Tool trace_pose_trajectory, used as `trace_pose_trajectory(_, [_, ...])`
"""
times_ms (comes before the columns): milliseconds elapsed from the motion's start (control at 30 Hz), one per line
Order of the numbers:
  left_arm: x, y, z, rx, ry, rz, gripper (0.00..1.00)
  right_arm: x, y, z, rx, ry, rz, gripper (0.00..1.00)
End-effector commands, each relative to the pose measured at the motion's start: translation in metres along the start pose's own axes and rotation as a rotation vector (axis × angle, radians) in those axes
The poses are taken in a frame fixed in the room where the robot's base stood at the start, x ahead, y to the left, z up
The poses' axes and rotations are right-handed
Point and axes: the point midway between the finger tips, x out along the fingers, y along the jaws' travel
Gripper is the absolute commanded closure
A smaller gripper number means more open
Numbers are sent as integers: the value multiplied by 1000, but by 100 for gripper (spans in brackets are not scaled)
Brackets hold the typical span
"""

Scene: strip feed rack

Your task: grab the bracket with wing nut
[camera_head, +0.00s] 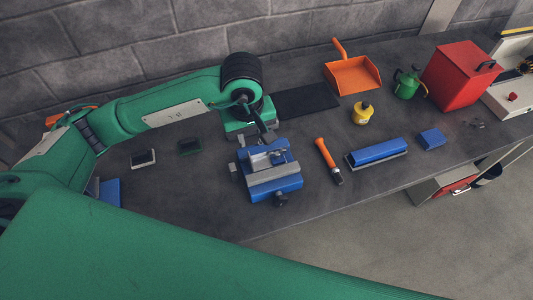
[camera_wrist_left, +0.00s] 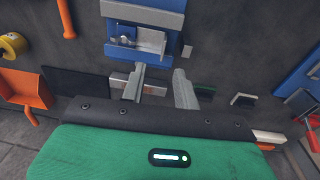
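The bracket with wing nut (camera_head: 262,160) is a small silver piece on top of the blue vise-like block (camera_head: 286,184). In the left wrist view the bracket (camera_wrist_left: 150,42) shows as a bright metal plate, with a small dark knob, apparently the wing nut, at its left end. My left gripper (camera_head: 264,136) is just behind the block in the head view, close to the bracket. In the left wrist view its two grey fingers (camera_wrist_left: 160,72) are apart with nothing between them, just short of the bracket. My right gripper is not in view.
A black mat (camera_head: 305,101) and orange dustpan (camera_head: 352,76) lie behind. Two small flat boxes lie left. My green arm crosses the foreground.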

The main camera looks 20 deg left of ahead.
Motion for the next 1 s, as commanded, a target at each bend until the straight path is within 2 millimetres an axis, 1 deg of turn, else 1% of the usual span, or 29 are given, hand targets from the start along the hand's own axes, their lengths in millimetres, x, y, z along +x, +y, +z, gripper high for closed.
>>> trace_pose_trajectory(33, [-2,-5,-8,5,33,-26,69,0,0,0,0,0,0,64])
trace_pose_trajectory(167, [0,-10,-16,10,66,-58,69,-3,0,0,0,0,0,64])
trace_pose_trajectory(267, [13,-12,-16,9,64,-60,69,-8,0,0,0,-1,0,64])
trace_pose_trajectory(500, [58,-14,-18,9,62,-59,69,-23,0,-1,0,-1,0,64])
trace_pose_trajectory(600, [72,-14,-18,9,62,-57,69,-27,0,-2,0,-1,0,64])
trace_pose_trajectory(700, [80,-14,-19,9,64,-56,69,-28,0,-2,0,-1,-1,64])
trace_pose_trajectory(800, [83,-13,-18,10,63,-55,69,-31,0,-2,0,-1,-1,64])
trace_pose_trajectory(867, [87,-12,-17,9,62,-56,69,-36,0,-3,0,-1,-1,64])
trace_pose_trajectory(1000, [102,-9,-11,9,60,-56,69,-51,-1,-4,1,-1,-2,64])
